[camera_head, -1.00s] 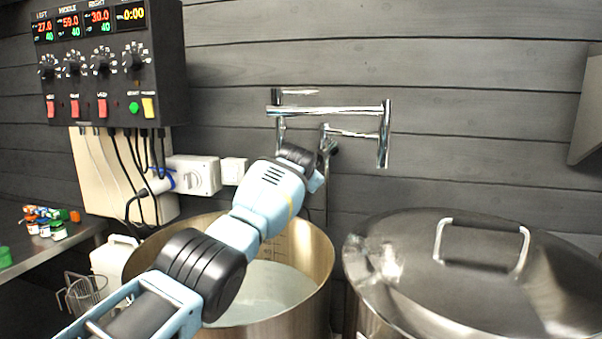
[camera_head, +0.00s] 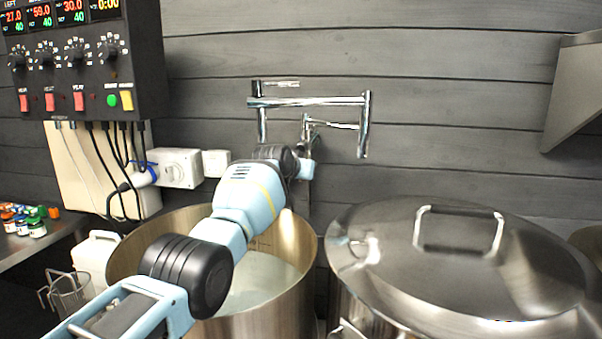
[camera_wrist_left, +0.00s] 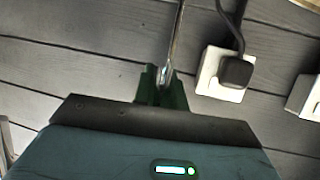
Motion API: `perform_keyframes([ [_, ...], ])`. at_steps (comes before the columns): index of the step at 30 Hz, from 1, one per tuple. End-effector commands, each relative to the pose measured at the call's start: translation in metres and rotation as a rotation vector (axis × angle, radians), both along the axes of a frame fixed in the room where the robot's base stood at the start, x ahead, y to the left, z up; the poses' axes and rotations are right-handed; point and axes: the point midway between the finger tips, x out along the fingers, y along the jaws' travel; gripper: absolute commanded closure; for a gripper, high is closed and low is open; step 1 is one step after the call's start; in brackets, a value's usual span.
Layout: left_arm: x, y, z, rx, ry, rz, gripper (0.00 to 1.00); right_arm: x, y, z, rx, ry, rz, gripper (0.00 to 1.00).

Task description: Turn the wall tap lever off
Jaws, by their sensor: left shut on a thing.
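The chrome wall tap (camera_head: 310,101) is a jointed pipe on the dark plank wall, with a spout (camera_head: 364,130) hanging down at its right end. My left arm reaches across the open pot to the base of the tap. My left gripper's fingers are hidden behind its wrist in the head view. In the left wrist view my left gripper (camera_wrist_left: 163,77) is shut on a thin chrome bar, the tap lever (camera_wrist_left: 177,40), which runs upward from between the dark green fingers. The joint of lever and tap is hidden. My right gripper is not in view.
An open steel pot (camera_head: 300,270) with pale liquid stands under my left arm. A lidded pot (camera_head: 460,260) stands to its right. A control box (camera_head: 85,60), cables and a wall socket (camera_head: 180,168) are at left. A grey hood (camera_head: 575,90) juts in at right.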

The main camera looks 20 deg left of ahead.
Motion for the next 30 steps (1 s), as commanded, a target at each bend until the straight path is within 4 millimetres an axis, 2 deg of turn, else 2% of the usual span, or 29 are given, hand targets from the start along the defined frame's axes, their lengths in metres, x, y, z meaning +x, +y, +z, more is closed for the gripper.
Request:
perform_keyframes([
  [14, 0.0004, -0.0019, -0.0007, -0.017, -0.004, -0.001, 1.00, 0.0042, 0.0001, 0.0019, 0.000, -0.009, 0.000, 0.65],
  [15, 0.0005, -0.0019, -0.0006, -0.017, -0.004, -0.001, 0.82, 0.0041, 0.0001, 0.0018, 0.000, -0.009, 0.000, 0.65],
  [19, 0.0004, -0.0017, -0.0005, -0.016, -0.004, -0.001, 0.65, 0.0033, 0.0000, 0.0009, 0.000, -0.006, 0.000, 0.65],
  [30, -0.0012, -0.0008, 0.0017, -0.013, -0.005, 0.000, 0.65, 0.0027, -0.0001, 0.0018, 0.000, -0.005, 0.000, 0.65],
])
